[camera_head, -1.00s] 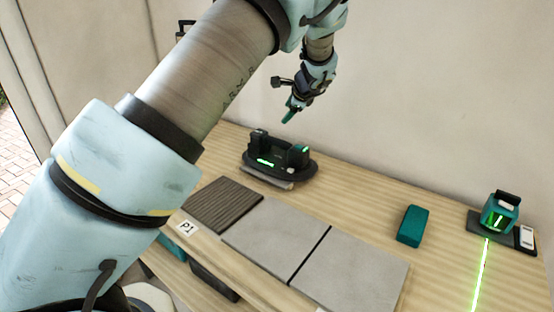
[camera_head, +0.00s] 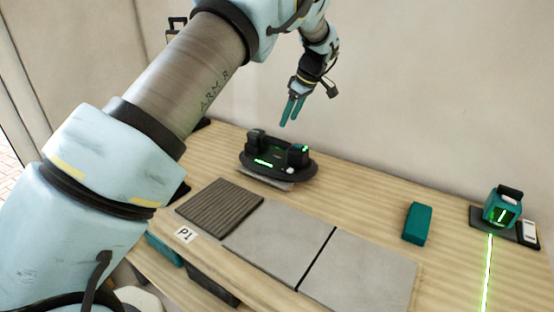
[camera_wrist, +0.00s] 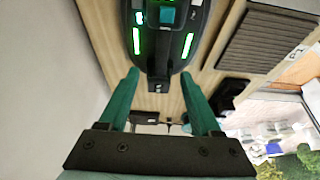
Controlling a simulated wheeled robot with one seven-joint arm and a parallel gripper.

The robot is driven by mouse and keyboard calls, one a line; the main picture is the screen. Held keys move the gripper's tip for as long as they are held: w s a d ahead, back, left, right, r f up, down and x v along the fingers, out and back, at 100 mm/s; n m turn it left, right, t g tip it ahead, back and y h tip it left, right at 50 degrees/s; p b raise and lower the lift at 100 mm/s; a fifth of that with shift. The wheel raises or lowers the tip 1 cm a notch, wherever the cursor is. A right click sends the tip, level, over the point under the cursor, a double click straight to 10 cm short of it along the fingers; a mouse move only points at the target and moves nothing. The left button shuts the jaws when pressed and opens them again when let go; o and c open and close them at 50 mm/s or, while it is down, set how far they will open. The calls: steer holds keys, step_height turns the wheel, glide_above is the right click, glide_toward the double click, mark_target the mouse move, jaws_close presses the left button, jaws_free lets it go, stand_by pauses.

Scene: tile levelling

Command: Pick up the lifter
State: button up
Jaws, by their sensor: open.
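The lifter (camera_head: 276,160) is a dark oval device with two raised end posts and green lights. It sits on a light pad at the back of the wooden table. My gripper (camera_head: 292,110) hangs above it in the head view, with its teal fingers apart and empty. In the wrist view the lifter (camera_wrist: 165,45) shows beyond the two open fingertips of my gripper (camera_wrist: 162,85), with a teal button and green light strips. A clear gap separates the fingers from the lifter.
A dark ribbed tile (camera_head: 220,205) and two grey tiles (camera_head: 280,240) (camera_head: 360,270) lie in front, by a P1 label (camera_head: 185,235). A teal block (camera_head: 417,223) and a laser level (camera_head: 502,207) casting a green line stand at right. A wall rises behind the table.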

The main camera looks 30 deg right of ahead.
mark_target(279, 140)
steer(key=p+x, duration=0.1)
steer(key=x, duration=0.4)
steer(key=shift+a+f, duration=0.1)
steer(key=p+x, duration=0.3)
steer(key=x, duration=0.1)
steer(key=shift+a+f+p, duration=0.2)
steer(key=shift+f+p, duration=0.1)
steer(key=shift+f, duration=0.35)
steer(key=shift+f+b, duration=0.25)
steer(key=shift+b, duration=0.25)
steer(key=shift+c, duration=0.3)
jaws_close()
steer(key=shift+w+r, duration=0.15)
steer(key=shift+r, duration=0.05)
